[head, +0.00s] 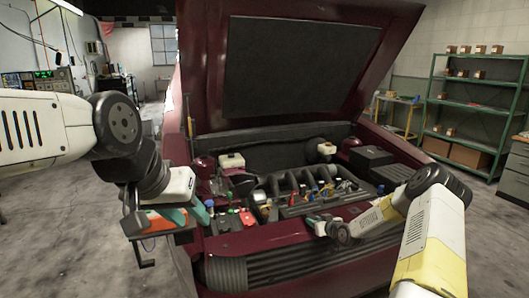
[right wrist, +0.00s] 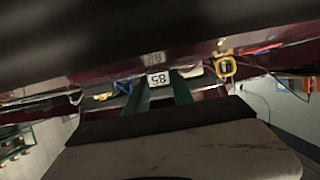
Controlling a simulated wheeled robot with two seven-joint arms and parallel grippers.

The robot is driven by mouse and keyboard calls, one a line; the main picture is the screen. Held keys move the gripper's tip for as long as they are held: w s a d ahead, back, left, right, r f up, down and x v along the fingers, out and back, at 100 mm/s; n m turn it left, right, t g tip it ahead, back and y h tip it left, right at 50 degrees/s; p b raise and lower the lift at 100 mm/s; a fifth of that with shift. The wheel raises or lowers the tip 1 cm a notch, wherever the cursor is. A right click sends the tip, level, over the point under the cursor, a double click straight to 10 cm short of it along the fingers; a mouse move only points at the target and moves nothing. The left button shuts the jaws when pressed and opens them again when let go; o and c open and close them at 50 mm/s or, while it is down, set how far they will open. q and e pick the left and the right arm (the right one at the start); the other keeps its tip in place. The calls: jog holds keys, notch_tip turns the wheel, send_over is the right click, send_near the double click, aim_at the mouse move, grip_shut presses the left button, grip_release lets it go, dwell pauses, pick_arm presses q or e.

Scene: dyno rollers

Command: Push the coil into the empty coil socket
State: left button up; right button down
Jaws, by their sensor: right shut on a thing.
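My right gripper (head: 318,222) is low over the front of the engine bay, at the near edge of the engine. In the right wrist view its two green fingers (right wrist: 160,92) are shut on a small piece with a white label marked 85 (right wrist: 158,79), which I take to be the coil. The rest of the coil is hidden or blends into the dark. The engine (head: 290,190) has a row of dark runners and coloured parts. The empty coil socket cannot be made out. My left gripper (head: 198,212), with teal fingers, is at the bay's left side; its opening is unclear.
The raised hood (head: 300,70) stands above the bay. A black box (head: 372,160) is at the bay's right, and a white-capped reservoir (head: 231,161) at its left. The front grille (head: 300,262) is below. Green shelving (head: 477,105) stands far right. Open floor lies either side.

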jog(key=shift+r, duration=3.2)
